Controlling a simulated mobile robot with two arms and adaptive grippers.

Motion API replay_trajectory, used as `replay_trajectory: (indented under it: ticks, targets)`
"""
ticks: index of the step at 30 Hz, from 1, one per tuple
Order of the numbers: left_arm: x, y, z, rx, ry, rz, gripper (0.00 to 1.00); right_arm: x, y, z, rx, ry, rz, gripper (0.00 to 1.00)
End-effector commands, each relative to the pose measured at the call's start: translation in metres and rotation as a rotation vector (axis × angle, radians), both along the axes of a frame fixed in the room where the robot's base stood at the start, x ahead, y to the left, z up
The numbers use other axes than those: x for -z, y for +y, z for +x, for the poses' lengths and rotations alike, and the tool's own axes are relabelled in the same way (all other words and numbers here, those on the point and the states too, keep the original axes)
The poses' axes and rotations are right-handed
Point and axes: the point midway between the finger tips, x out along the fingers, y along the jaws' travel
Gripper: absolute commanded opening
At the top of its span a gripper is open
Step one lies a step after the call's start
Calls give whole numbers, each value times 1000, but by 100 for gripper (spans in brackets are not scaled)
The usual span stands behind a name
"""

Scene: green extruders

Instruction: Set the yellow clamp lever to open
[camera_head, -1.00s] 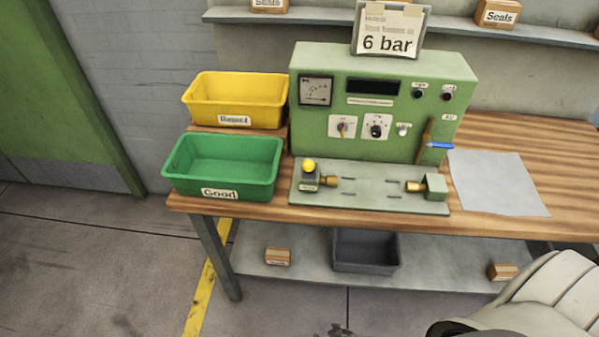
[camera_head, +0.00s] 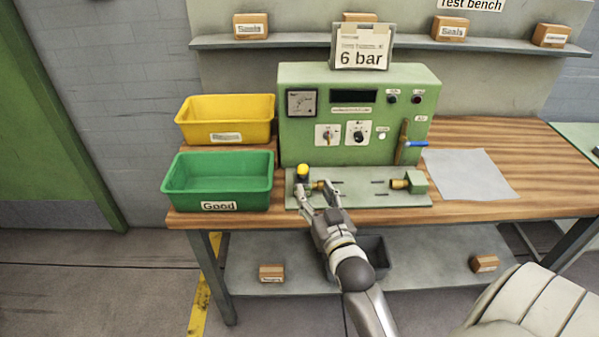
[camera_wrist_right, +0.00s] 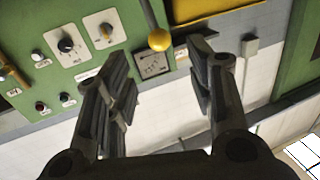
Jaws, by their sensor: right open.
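The yellow ball knob of the clamp lever (camera_head: 303,169) stands at the left end of the green fixture plate (camera_head: 350,202), in front of the green test unit (camera_head: 360,80). In the right wrist view the yellow ball (camera_wrist_right: 159,39) sits on a dark rod, beyond and between my fingertips. My right gripper (camera_head: 315,191) is open and empty, reaching over the plate's front left. Its two dark fingers (camera_wrist_right: 160,75) are apart, with no contact visible. The lever's lower part is partly hidden by the fingers in the head view. My left gripper is not in view.
A green bin (camera_head: 217,183) stands close left of the fixture, a yellow bin (camera_head: 225,117) behind it. A brass-tipped block (camera_head: 416,183) sits at the plate's right end. A blue-handled valve (camera_head: 414,144) juts from the unit. A grey sheet (camera_head: 468,174) lies to the right.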

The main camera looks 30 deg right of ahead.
Motion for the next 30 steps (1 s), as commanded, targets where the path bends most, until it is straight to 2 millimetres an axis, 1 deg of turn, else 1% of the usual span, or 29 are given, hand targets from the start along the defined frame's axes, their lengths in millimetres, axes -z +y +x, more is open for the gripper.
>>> replay_trajectory:
  ticks: [5,6,12,16,22,30]
  targets:
    - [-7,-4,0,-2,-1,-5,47,-3,-7,23,-1,-1,-1,49]
    - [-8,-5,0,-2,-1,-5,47,-3,-8,30,-1,-2,-2,49]
    - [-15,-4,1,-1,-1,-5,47,-2,-18,65,-1,-1,-1,49]
    - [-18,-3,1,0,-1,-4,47,-1,-23,82,-1,1,-1,49]
    - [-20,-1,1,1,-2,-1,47,0,-27,96,-1,2,0,49]
    - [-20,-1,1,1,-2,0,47,0,-28,100,-1,1,-1,49]
